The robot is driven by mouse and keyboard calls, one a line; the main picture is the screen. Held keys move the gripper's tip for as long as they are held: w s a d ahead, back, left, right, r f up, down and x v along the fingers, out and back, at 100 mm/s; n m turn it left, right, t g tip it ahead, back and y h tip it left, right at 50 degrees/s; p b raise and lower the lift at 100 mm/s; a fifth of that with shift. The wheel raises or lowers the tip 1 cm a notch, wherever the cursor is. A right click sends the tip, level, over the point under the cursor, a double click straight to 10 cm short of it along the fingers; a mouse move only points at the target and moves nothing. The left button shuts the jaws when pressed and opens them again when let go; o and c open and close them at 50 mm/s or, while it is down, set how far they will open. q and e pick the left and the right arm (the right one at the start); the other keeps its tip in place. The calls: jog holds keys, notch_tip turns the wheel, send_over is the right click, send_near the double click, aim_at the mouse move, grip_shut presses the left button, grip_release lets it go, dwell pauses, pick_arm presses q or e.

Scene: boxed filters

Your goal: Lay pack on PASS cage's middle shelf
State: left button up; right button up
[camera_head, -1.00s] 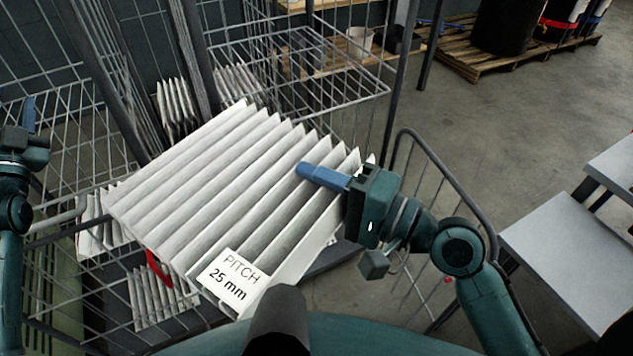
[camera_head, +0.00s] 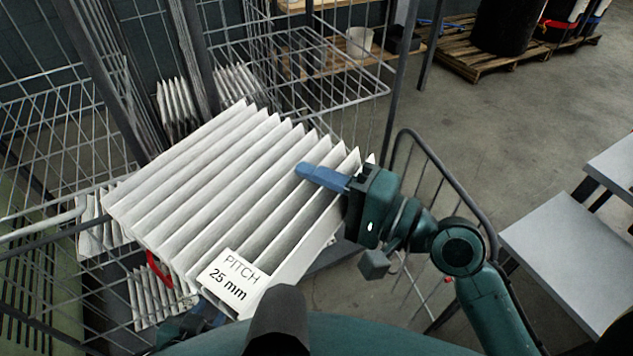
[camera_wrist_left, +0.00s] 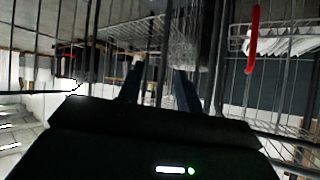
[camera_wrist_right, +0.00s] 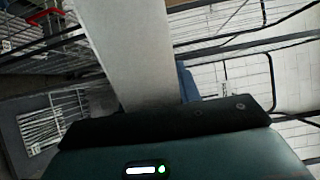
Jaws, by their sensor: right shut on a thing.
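The pack (camera_head: 215,190) is a large white pleated filter labelled "PITCH 25 mm". My right gripper (camera_head: 325,178) is shut on its right edge and holds it tilted in front of the wire cages. The pack's white side also fills the upper middle of the right wrist view (camera_wrist_right: 130,50). My left gripper (camera_wrist_left: 158,90) is open and empty, with wire bars beyond its fingers; in the head view it is mostly hidden below the pack. A wire cage (camera_head: 60,240) with shelves stands behind and left of the pack. No PASS sign is readable, and the pack hides part of the shelves.
Other pleated packs stand in the cages, at the back (camera_head: 178,105) and low down (camera_head: 150,298). A red piece (camera_head: 158,270) shows beside the held pack. A curved cage rail (camera_head: 450,180) is close to my right arm.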

pick_arm(q)
jog(key=shift+n+g, duration=0.4)
jog(key=shift+g, duration=0.2)
jog(key=shift+s+d+f, duration=0.35)
jog(key=shift+s+d, duration=0.35)
jog(key=shift+s, duration=0.2)
jog(key=shift+s+d+f, duration=0.3)
jog(key=shift+s+d, duration=0.35)
jog(key=shift+s, duration=0.2)
pick_arm(e)
jog(key=d+f+m+t+h, duration=0.3)
jog(key=d+m+h, duration=0.2)
jog(key=d+h, duration=0.2)
jog(key=w+d+f+m+t+h, duration=0.1)
jog(key=d+f+m+t+h, duration=0.3)
jog(key=d, duration=0.5)
jog(key=shift+m+t+h, duration=0.3)
jog(key=shift+m+h, duration=0.7)
jog(key=shift+h, duration=0.9)
jog(key=shift+w, duration=0.15)
